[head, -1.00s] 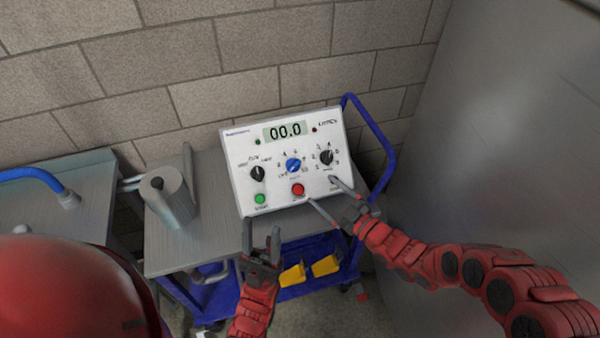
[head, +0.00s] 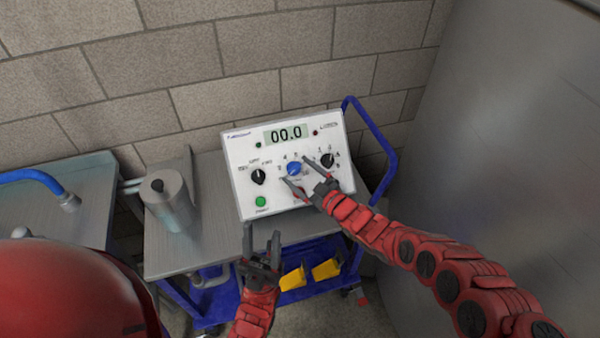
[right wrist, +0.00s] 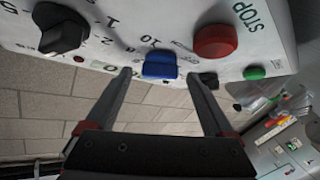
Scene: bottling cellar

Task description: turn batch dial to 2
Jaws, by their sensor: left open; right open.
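A white control panel (head: 243,187) stands on the cart, with a display reading 00.0. It has a black dial on the left (head: 258,177), a blue dial in the middle (head: 294,169) and a black dial on the right (head: 327,160). I cannot read which is named batch. My right gripper (head: 296,172) is open at the blue dial. In the right wrist view the blue dial (right wrist: 160,66) shows between the fingertips (right wrist: 158,74), with gaps on both sides. My left gripper (head: 262,233) is open and empty, below the panel.
A red stop button (right wrist: 215,41) sits beside the blue dial; a green button (head: 261,202) is at the panel's lower left. A metal cylinder (head: 168,200) stands left of the panel. The cart has a blue handle (head: 375,130), and yellow items (head: 293,278) lie on its lower shelf.

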